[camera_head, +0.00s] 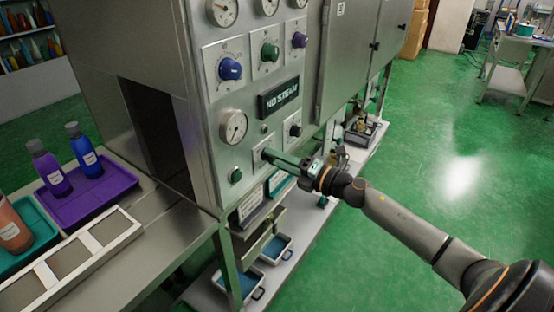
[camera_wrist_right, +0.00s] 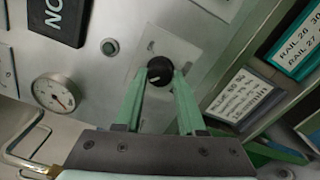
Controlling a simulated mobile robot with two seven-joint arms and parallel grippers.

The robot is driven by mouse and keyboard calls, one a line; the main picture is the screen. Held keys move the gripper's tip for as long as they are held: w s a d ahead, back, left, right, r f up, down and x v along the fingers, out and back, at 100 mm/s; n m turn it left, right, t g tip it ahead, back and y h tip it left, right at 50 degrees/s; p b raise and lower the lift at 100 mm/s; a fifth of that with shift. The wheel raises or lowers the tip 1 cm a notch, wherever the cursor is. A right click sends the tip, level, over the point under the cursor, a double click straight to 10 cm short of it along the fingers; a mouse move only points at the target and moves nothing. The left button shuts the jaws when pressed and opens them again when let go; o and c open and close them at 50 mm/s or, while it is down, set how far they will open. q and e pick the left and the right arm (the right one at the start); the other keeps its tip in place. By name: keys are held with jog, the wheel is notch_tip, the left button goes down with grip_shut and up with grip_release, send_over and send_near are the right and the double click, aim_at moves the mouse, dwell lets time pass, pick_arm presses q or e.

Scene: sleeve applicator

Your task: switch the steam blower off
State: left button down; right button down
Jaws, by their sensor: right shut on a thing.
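A steel machine front (camera_head: 222,185) carries gauges, knobs and a dark display reading "NO STEAM" (camera_head: 278,97). My right gripper (camera_head: 269,155) reaches in from the right to a small knob low on this panel. In the right wrist view the knob is black and round (camera_wrist_right: 160,71), with a white pointer mark, on a pale plate. The green fingers of my right gripper (camera_wrist_right: 163,78) are closed on its two sides. I see no readable label for the steam blower. My left gripper is not in view.
Another black knob (camera_head: 295,130) sits just above and right. A green button (camera_head: 236,175) is to the left, and a gauge (camera_head: 233,127) is above it. A shelf with blue bins (camera_head: 276,248) lies below. Bottles stand in a purple tray (camera_head: 100,190) at left.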

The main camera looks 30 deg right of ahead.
jog(key=c, duration=0.5)
grip_release()
jog(key=b+v, duration=0.1)
jog(key=v, duration=1.1)
jog(key=shift+s, duration=0.25)
